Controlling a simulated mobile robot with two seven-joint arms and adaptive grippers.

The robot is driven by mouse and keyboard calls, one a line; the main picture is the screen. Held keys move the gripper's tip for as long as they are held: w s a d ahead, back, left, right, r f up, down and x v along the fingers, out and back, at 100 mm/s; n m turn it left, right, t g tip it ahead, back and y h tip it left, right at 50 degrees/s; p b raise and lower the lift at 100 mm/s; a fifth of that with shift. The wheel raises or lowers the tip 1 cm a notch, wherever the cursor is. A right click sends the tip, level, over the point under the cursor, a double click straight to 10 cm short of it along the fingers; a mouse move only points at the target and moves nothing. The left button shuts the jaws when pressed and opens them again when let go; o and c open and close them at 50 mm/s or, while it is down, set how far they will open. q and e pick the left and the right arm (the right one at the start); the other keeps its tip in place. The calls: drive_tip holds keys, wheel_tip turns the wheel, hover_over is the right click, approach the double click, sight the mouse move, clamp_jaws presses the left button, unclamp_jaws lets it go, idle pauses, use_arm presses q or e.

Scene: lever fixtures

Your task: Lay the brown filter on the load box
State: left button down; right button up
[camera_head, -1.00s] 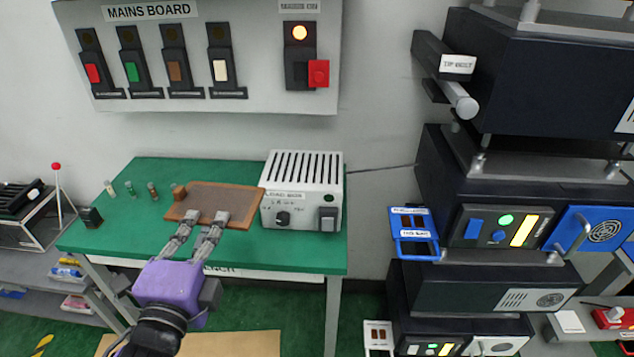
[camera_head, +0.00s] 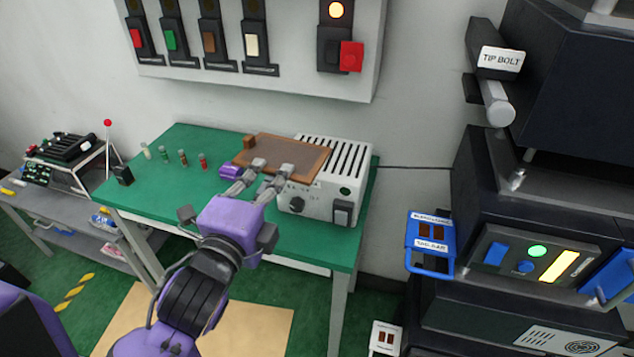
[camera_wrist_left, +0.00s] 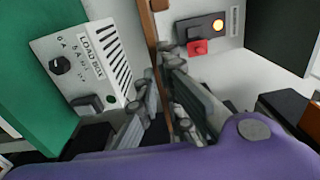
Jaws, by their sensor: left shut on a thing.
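The brown filter (camera_head: 287,158) is a flat, framed brown panel with a small block at its left end. My left gripper (camera_head: 273,168) is shut on its near edge and holds it roughly level. The load box (camera_head: 345,172) is a white vented box on the green table. In the head view the filter overlaps the left part of the box's top; I cannot tell whether they touch. In the left wrist view the filter (camera_wrist_left: 153,50) is nearly edge-on between the fingers (camera_wrist_left: 172,115), beside the load box's vents (camera_wrist_left: 112,62). My right gripper is not in view.
The green table (camera_head: 190,210) has several small coloured cylinders (camera_head: 182,158) and a small black block (camera_head: 122,175) at left. A small purple item (camera_head: 229,172) lies near the filter. The mains board (camera_head: 290,50) hangs behind. Dark equipment (camera_head: 480,190) stands at right.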

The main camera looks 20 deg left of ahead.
use_arm(q)
drive_tip(key=w+d+f, duration=0.3)
drive_tip(key=w+f, duration=0.8)
drive_tip(key=f, duration=0.1)
drive_tip(key=shift+d+f, duration=0.15)
drive_tip(key=shift+d, duration=0.2)
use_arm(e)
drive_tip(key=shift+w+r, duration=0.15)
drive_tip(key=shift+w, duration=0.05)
use_arm(q)
drive_tip(key=shift+f, duration=0.15)
drive_tip(key=c, duration=1.9)
unclamp_jaws()
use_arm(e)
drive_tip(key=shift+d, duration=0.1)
